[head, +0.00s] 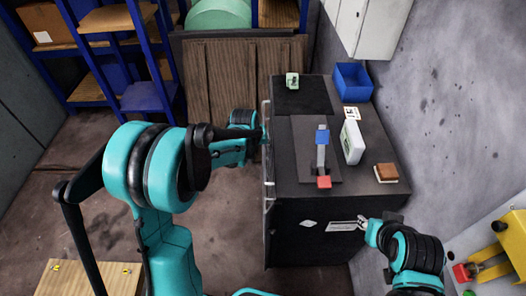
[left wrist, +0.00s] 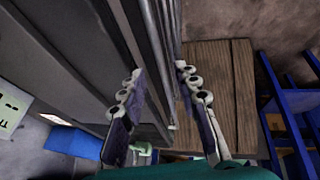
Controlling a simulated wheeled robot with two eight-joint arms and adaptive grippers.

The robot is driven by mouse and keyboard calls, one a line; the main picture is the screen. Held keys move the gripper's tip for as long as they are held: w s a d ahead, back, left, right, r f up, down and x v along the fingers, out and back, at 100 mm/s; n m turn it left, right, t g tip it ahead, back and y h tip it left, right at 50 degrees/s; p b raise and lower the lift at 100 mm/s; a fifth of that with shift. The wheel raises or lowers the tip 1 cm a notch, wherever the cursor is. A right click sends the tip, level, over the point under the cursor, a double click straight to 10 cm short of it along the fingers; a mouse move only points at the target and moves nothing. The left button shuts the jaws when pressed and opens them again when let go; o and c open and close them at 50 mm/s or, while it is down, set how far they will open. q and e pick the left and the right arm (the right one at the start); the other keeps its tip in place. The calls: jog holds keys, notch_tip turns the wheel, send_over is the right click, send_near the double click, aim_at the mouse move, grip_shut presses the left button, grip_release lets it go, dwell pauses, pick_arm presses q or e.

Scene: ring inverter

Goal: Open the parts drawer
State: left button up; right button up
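The dark cabinet (head: 390,160) stands against the right wall. A pale upright strip (head: 268,170) runs along its left side, where my left gripper (head: 264,136) reaches in from the left. In the left wrist view, my left gripper (left wrist: 158,85) has its two fingers apart, with long grey bar-like edges (left wrist: 155,60) of the cabinet's side running between them. I cannot tell whether the fingers touch these edges. The parts drawer's front and handle are not clearly seen. My right gripper (head: 364,223) is beside a pale label on the cabinet's near face; its finger opening is too small to judge.
On the cabinet top are a blue bin (head: 353,82), a green-and-white block (head: 292,80), a blue-and-red device (head: 322,150), a white case (head: 351,142) and a brown block (head: 386,172). A wooden panel (head: 235,80) and blue shelving (head: 150,97) stand behind.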

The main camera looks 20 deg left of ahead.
aim_at(264, 153)
pick_arm(q)
jog(key=shift+b+x, duration=0.5)
jog(key=shift+x, duration=1.9)
grip_shut()
